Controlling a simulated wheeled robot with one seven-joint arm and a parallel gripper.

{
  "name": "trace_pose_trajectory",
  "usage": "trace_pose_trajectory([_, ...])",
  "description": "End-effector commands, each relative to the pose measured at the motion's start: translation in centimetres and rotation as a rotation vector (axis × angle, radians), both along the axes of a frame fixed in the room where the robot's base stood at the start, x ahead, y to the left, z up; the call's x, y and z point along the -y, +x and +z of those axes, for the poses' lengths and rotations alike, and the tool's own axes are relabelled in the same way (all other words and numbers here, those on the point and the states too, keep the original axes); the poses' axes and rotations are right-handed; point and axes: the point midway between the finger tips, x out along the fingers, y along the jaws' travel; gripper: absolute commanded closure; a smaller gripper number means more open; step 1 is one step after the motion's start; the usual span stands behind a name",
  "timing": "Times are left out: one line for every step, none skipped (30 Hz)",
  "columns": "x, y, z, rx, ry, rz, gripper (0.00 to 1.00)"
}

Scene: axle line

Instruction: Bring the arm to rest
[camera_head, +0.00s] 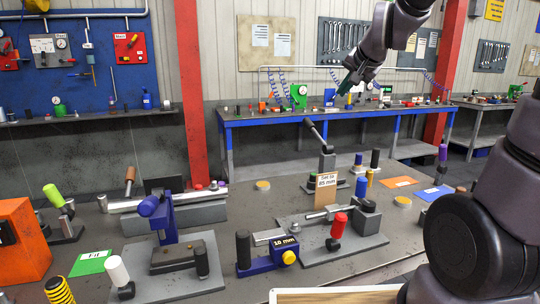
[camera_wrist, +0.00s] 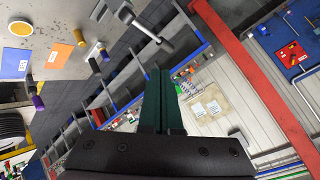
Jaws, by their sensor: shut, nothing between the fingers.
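My arm (camera_head: 385,35) reaches in from the right in the head view, with the gripper (camera_head: 347,85) raised in the air above the work table, in front of the back wall. In the wrist view the two dark green fingers of my gripper (camera_wrist: 157,100) lie together with no gap and nothing between them. The gripper touches nothing that I can see. The work table (camera_head: 310,255) below holds several fixtures and tools.
A lever tool (camera_head: 326,160) stands upright on the table below my gripper. A sign reading "Set to 85 mm" (camera_head: 326,187) stands near it. Blue and orange cards (camera_head: 435,193) lie at the right. A red post (camera_head: 190,90) rises behind the table. The air around my gripper looks clear.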

Motion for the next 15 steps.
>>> trace_pose_trajectory([0.4,-2.1,0.7,-0.011,-0.016,0.02,1.0])
trace_pose_trajectory([0.6,-3.3,0.9,-0.024,-0.026,0.032,1.0])
trace_pose_trajectory([1.0,-5.0,1.1,-0.042,-0.04,0.05,1.0])
trace_pose_trajectory([1.2,-6.2,1.2,-0.055,-0.052,0.064,1.0])
trace_pose_trajectory([1.4,-7.5,1.2,-0.069,-0.061,0.075,1.0])
trace_pose_trajectory([1.7,-9.2,1.3,-0.087,-0.076,0.092,1.0])
trace_pose_trajectory([1.9,-10.4,1.3,-0.102,-0.084,0.103,1.0])
trace_pose_trajectory([2.2,-11.7,1.2,-0.115,-0.095,0.113,1.0])
trace_pose_trajectory([2.5,-13.3,1.1,-0.134,-0.106,0.127,1.0])
trace_pose_trajectory([2.7,-14.4,1.0,-0.146,-0.114,0.136,1.0])
trace_pose_trajectory([2.8,-15.5,0.9,-0.159,-0.121,0.145,1.0])
trace_pose_trajectory([3.1,-16.8,0.7,-0.174,-0.13,0.154,1.0])
trace_pose_trajectory([3.2,-17.7,0.6,-0.184,-0.135,0.161,1.0])
trace_pose_trajectory([3.4,-18.5,0.4,-0.195,-0.14,0.167,1.0])
trace_pose_trajectory([3.6,-19.4,0.3,-0.206,-0.144,0.173,1.0])
